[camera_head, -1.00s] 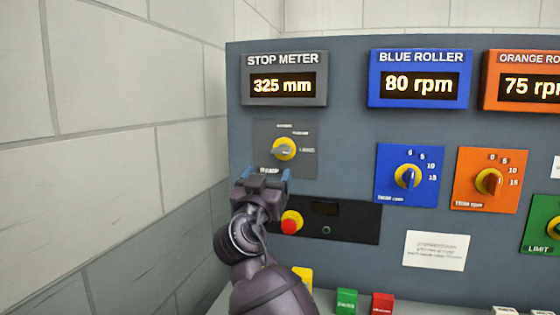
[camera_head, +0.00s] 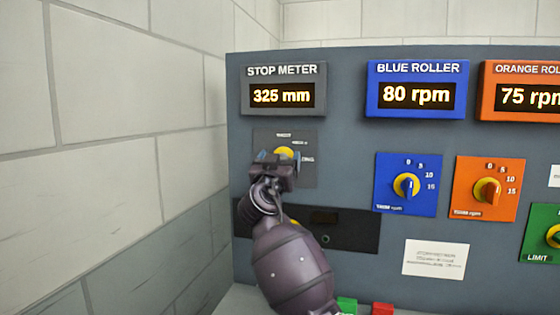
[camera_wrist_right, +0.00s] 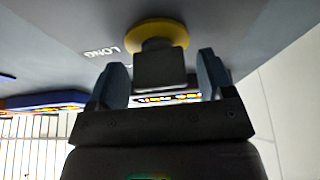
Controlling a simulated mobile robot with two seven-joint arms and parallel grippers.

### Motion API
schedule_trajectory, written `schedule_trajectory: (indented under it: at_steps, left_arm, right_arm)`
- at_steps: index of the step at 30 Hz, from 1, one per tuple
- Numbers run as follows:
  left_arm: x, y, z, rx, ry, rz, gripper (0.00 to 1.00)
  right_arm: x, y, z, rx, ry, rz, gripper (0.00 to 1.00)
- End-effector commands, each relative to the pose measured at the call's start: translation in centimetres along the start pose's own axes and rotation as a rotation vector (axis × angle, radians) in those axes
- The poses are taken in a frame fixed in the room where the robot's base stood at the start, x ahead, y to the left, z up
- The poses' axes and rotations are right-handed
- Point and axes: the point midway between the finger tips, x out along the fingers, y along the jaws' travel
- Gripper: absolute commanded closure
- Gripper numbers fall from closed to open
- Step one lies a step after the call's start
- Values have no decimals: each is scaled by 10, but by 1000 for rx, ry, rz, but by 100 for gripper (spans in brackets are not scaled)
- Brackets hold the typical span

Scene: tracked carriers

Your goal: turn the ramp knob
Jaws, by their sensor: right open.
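The ramp knob (camera_head: 285,151) has a yellow base and sits on a grey plate (camera_head: 308,168) below the stop meter (camera_head: 283,96), which reads 325 mm. My right gripper (camera_head: 278,157) is in front of the knob and hides its lower part and most of its pointer. In the right wrist view the knob's grey handle (camera_wrist_right: 160,70) stands between the two open blue-grey fingers (camera_wrist_right: 164,76), with a gap on each side. The word LONG shows on the plate to the left of the knob there. My left gripper is in neither view.
A blue roller knob (camera_head: 407,186) and an orange one (camera_head: 487,192) are to the right on the console. A black strip (camera_head: 350,230) lies below the ramp plate, partly behind my right arm. A block wall (camera_head: 130,130) stands close on the left.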

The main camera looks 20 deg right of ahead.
Motion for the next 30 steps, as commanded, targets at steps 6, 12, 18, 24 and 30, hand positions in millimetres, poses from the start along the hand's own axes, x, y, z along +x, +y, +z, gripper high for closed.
schedule_trajectory:
  at_steps: [6,12,18,24,30]
  left_arm:
    - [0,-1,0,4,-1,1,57]
    - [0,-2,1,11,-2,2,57]
    - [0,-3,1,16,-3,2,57]
    - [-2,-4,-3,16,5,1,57]
    - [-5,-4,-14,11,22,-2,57]
  right_arm:
    - [0,0,0,0,-1,0,26]
    - [0,0,0,0,-1,0,56]
    - [0,0,0,-1,-1,-1,75]
    - [0,0,-1,-29,0,-12,75]
    - [0,1,-4,-122,1,-50,75]
